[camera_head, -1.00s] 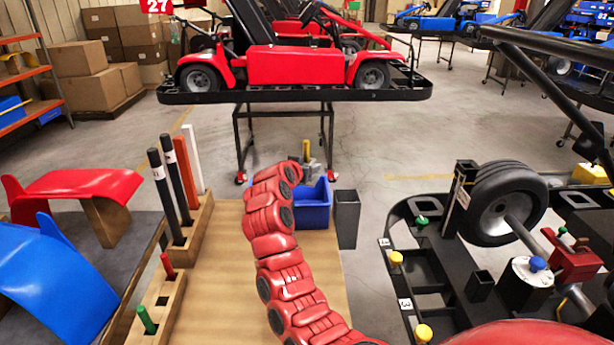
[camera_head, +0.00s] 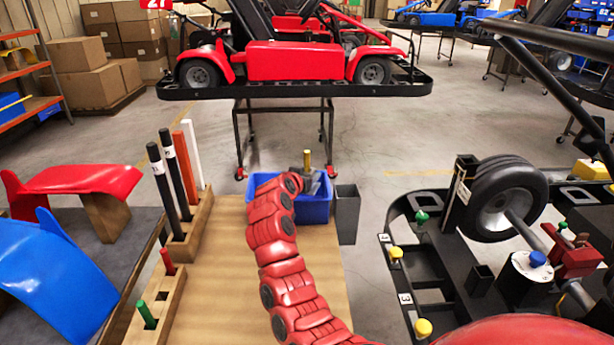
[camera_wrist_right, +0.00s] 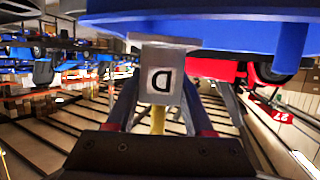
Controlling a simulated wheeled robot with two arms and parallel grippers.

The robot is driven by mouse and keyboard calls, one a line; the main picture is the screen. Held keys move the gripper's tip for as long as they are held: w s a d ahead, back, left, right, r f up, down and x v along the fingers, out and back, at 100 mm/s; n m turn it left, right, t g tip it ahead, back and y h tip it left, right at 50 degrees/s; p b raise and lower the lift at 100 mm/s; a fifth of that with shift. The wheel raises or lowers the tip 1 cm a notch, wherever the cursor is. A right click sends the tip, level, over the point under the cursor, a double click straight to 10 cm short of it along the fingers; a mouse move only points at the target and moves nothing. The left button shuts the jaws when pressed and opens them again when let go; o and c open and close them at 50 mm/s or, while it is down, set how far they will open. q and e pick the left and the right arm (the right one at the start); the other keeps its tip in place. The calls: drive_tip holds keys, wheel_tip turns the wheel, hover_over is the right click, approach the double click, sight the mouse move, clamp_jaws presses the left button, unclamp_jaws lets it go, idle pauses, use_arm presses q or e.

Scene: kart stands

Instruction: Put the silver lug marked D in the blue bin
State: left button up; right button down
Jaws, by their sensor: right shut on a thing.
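The silver lug marked D (camera_wrist_right: 160,82) is in the right wrist view, its letter turned over, with a yellow stem (camera_wrist_right: 157,120) behind it. My right gripper (camera_wrist_right: 157,108) is shut on it, one finger on each side. In the head view, the blue bin (camera_head: 305,210) stands at the far end of the wooden table. The yellow stem (camera_head: 307,158) and grey parts show at the bin's opening, beyond my red right arm. The arm covers the bin's left part. How high the lug is over the bin is unclear. My left gripper is out of view.
A grey open box (camera_head: 347,215) stands right beside the bin. Wooden racks with upright rods (camera_head: 183,215) line the table's left side. A black kart frame with a wheel (camera_head: 505,200) is on the right. A red kart (camera_head: 275,60) stands on a stand behind.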

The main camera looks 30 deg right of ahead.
drive_tip(key=shift+c, duration=1.4)
unclamp_jaws()
drive_tip(key=shift+r, duration=0.1)
drive_tip(key=shift+r+p, duration=0.3)
drive_tip(key=shift+p, duration=0.15)
drive_tip(key=shift+r+p, duration=0.55)
drive_tip(key=shift+p, duration=0.1)
drive_tip(key=shift+s+a+f+b, duration=0.1)
drive_tip(key=shift+s+a+b, duration=0.2)
drive_tip(key=shift+a+b, duration=0.3)
drive_tip(key=b+v, duration=0.1)
drive_tip(key=v, duration=0.9)
drive_tip(key=shift+s+a, duration=0.2)
drive_tip(key=shift+s, duration=0.1)
